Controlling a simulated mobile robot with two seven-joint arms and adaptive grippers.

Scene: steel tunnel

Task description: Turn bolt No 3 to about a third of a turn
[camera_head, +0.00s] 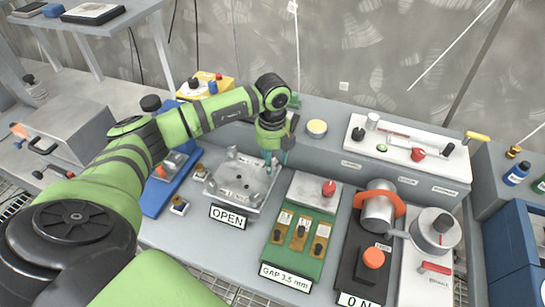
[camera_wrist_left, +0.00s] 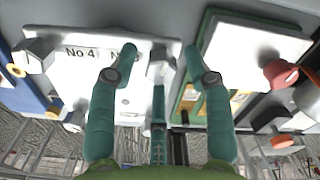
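The pale square plate (camera_head: 240,190) carries bolts at its corners and lies on the grey bench behind the OPEN sign. In the left wrist view the plate (camera_wrist_left: 115,80) shows a "No 4" label near one grey bolt (camera_wrist_left: 38,52). A second bolt (camera_wrist_left: 162,62) stands beside that label, between my left fingers. My left gripper (camera_head: 271,162) points down at the plate's far right corner; in the left wrist view it (camera_wrist_left: 155,62) is open, with gaps beside the bolt. My right gripper is out of view.
A green gauge block (camera_head: 301,225) stands right of the plate, with a red knob (camera_head: 328,188) behind it. A blue tray (camera_head: 160,190) lies left.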

